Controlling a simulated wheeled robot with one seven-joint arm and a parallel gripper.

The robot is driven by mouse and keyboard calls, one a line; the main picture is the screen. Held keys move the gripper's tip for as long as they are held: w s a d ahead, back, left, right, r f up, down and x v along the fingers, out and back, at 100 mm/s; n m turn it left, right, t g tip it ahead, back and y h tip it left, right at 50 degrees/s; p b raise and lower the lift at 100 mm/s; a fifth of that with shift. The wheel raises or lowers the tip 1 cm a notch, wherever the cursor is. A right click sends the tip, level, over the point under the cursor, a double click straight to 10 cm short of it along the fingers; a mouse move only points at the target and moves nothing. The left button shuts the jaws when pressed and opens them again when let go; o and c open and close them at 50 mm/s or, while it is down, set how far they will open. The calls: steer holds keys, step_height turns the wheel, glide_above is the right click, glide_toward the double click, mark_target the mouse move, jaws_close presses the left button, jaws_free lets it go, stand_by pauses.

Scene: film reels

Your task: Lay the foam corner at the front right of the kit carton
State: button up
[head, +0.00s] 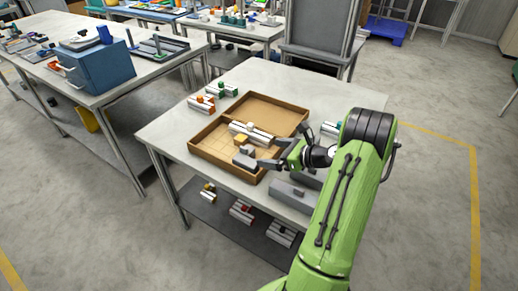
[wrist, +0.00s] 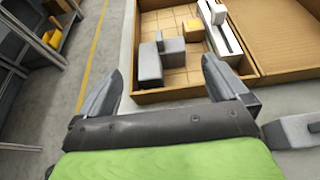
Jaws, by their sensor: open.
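The kit carton (head: 222,173) is a shallow brown tray on the table with its lid folded open at the back. The grey, stepped foam corner (head: 244,157) lies inside the carton near its front edge, at the right of its floor. It also shows in the wrist view (wrist: 152,62), close to the carton's near-left walls. My gripper (head: 258,160) is at the carton's front right side. In the wrist view my gripper (wrist: 163,75) has its fingers wide apart, with the foam corner beyond the gap between them and nothing held.
In the carton lie a yellow block (wrist: 192,30) and a white slotted piece (wrist: 220,36). Grey blocks (head: 292,196) stand on the table at the front right, beside my arm. Small white parts with orange and green tops (head: 202,104) stand behind the carton's left side.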

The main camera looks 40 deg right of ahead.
steer(key=s+a+r+n+g, duration=0.1)
steer(key=a+r+n+g, duration=0.3)
steer(key=a+n, duration=0.55)
steer(key=s+a+r+n+g, duration=0.1)
steer(key=a+r+n+g, duration=0.1)
steer(key=a+r+n, duration=0.55)
steer(key=s+a+r+n+h, duration=0.1)
steer(key=s+a+n+h, duration=0.1)
steer(key=s+a+n, duration=0.3)
steer(key=s+a+r+n+g+h, duration=0.1)
steer(key=s+a+n, duration=0.3)
steer(key=s+n, duration=0.6)
steer(key=s+r+h, duration=0.1)
steer(key=s, duration=0.3)
steer(key=shift+a, duration=0.4)
step_height(320, 180, up, 7)
steer(key=p, duration=0.6)
steer(key=shift+p, duration=0.3)
steer(key=shift+f, duration=0.1)
